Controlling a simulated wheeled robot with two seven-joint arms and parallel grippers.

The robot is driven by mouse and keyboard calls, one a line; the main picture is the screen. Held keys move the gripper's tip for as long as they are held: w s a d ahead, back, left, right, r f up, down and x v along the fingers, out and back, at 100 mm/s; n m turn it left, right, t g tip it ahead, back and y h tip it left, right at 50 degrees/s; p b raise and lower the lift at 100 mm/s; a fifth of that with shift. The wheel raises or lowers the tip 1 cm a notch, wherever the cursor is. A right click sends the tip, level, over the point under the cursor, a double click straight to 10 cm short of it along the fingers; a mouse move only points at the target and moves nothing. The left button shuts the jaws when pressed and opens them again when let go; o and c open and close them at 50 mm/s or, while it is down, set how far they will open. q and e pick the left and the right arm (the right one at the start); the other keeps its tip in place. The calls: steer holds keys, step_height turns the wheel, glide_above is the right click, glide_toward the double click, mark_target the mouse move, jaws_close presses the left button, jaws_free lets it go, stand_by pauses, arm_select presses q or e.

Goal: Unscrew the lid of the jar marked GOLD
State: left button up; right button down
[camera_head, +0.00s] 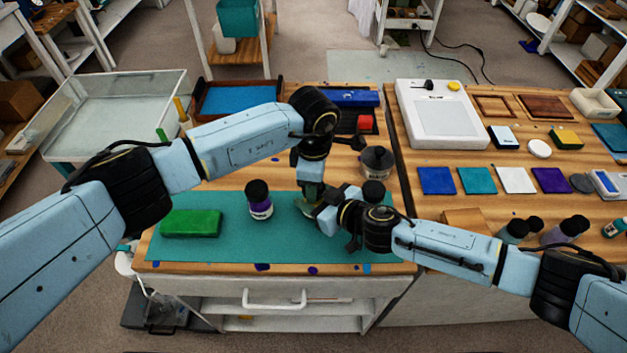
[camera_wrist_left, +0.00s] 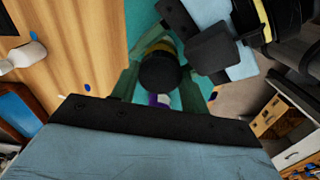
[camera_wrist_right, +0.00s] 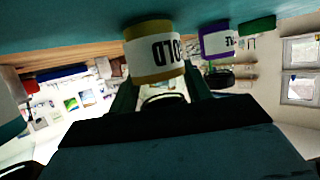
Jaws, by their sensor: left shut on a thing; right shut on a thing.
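The jar marked GOLD (camera_wrist_right: 155,52) has a white label and yellow bands. In the right wrist view it stands between the fingers of my right gripper (camera_wrist_right: 163,92), which is shut on its body. The jar's black lid (camera_wrist_left: 160,72) shows in the left wrist view between the green fingers of my left gripper (camera_wrist_left: 155,82), which is shut on the lid from above. In the head view my left gripper (camera_head: 311,192) and my right gripper (camera_head: 326,212) meet over the teal mat, and they hide most of the jar. Whether the lid has turned cannot be told.
A purple-banded jar (camera_head: 259,202) and a green block (camera_head: 191,223) stand on the teal mat (camera_head: 240,246), left of the grippers. The mat's front strip is clear.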

arm_select(q)
steer(key=n, duration=0.3)
steer(key=o, duration=1.1)
